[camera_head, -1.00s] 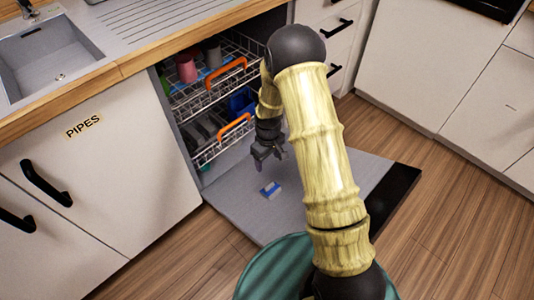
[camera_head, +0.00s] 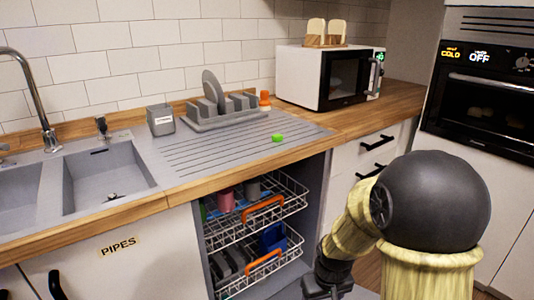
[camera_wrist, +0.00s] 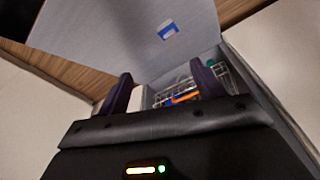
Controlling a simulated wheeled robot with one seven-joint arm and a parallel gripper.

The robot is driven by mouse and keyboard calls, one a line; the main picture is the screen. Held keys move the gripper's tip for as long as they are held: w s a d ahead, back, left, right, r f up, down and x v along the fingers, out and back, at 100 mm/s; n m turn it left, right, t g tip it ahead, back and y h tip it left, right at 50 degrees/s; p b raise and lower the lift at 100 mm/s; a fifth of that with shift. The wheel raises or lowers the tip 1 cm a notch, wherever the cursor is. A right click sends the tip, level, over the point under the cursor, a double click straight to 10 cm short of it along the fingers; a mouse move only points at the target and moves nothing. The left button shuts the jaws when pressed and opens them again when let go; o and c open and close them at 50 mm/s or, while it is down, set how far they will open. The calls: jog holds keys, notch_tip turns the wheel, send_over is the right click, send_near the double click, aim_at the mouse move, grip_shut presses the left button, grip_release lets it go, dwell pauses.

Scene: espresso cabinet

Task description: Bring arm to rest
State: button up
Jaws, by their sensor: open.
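My arm stands at the right of the head view, its black elbow and tan links in front of the counter drawers. The base of my gripper (camera_head: 328,284) shows at the bottom edge, with its fingertips out of that picture. In the wrist view my gripper (camera_wrist: 160,92) has its two dark fingers spread apart with nothing between them. Beyond them the wrist view shows the open dishwasher door (camera_wrist: 120,45) with a small blue and white block (camera_wrist: 167,30) lying on it.
The open dishwasher has an upper rack (camera_head: 262,212) with cups and a lower rack (camera_head: 258,262). Above are a sink (camera_head: 105,180), a dish rack (camera_head: 220,115), a green sponge (camera_head: 277,138) and a microwave (camera_head: 325,78). An oven (camera_head: 490,100) stands at the right.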

jog(key=s+d+r+m, duration=0.25)
jog(key=s+r, duration=0.25)
jog(key=s, duration=0.3)
notch_tip(320, 180, up, 33)
jog(key=p, duration=3.3)
jog(key=shift+a+r+t, duration=0.15)
jog(key=shift+a+t, duration=0.25)
jog(key=shift+a, duration=0.05)
